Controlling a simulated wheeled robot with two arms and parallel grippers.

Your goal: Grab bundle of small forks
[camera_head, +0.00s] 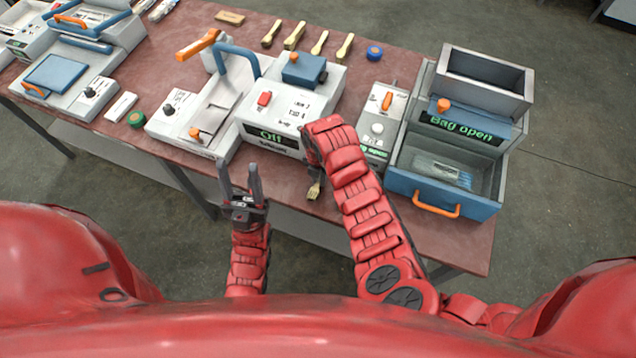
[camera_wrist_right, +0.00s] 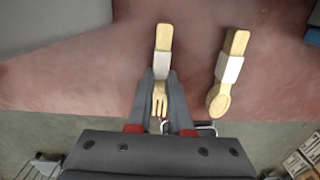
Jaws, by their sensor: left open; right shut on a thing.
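The bundle of small wooden forks (camera_wrist_right: 162,40) has a pale band around it in the right wrist view. My right gripper (camera_wrist_right: 162,78) is shut on it, one finger on each side, with the tines toward the wrist. In the head view the tine end of the fork bundle (camera_head: 315,190) shows at the table's front edge, and my right arm hides most of the gripper. My left gripper (camera_head: 240,172) is open and empty, in front of the table's edge.
A banded wooden spoon bundle (camera_wrist_right: 229,70) lies just right of the forks. A machine reading "Off" (camera_head: 270,137) stands left of my right arm; a "Bag open" machine with a blue drawer (camera_head: 403,184) stands right. Several wooden bundles (camera_head: 320,42) lie at the back.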

